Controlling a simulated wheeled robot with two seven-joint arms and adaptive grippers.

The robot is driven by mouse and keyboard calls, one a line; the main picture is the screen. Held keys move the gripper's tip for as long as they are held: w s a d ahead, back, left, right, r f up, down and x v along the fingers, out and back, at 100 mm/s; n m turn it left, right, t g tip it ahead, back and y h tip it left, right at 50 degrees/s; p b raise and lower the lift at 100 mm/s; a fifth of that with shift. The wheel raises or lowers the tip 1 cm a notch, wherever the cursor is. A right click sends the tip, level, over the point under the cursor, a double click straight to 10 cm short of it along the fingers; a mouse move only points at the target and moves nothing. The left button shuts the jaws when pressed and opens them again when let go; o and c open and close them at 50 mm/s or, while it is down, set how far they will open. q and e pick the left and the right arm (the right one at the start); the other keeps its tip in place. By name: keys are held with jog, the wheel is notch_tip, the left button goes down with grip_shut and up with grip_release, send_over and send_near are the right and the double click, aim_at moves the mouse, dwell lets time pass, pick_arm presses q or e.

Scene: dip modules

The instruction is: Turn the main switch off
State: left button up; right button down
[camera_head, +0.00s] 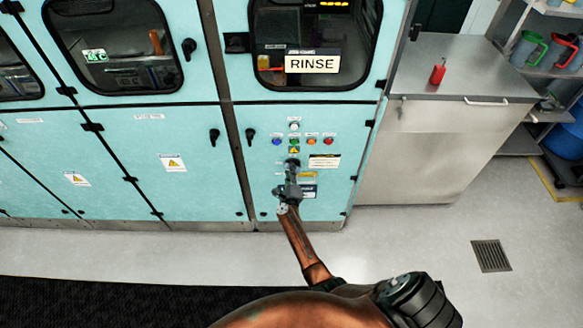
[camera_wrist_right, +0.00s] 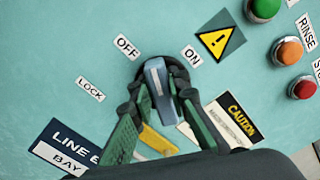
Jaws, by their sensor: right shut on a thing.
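The main switch (camera_wrist_right: 158,88) is a blue-grey handle on a dark round base, set on the teal panel. Its upper end points between the OFF label (camera_wrist_right: 127,46) and the ON label (camera_wrist_right: 192,56); a LOCK label (camera_wrist_right: 90,89) lies farther left. My right gripper (camera_wrist_right: 158,98) is shut on the handle, one finger on each side. In the head view my right gripper (camera_head: 292,168) is at the panel below the coloured buttons and hides the switch. My left gripper is not in view.
Green, orange and red buttons (camera_wrist_right: 288,50) sit close to the right of the switch in the wrist view. A yellow warning triangle (camera_wrist_right: 219,41) is beside ON. A steel counter (camera_head: 450,75) with a red bottle (camera_head: 438,73) stands right of the teal cabinet. The floor (camera_head: 410,245) in front is clear.

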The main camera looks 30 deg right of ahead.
jog(key=n, duration=0.2)
jog(key=n+p, duration=0.1)
jog(key=n, duration=0.2)
jog(key=shift+f+n, duration=0.3)
dwell(0.4)
jog(key=c, duration=1.8)
grip_release()
jog(key=shift+c, duration=0.2)
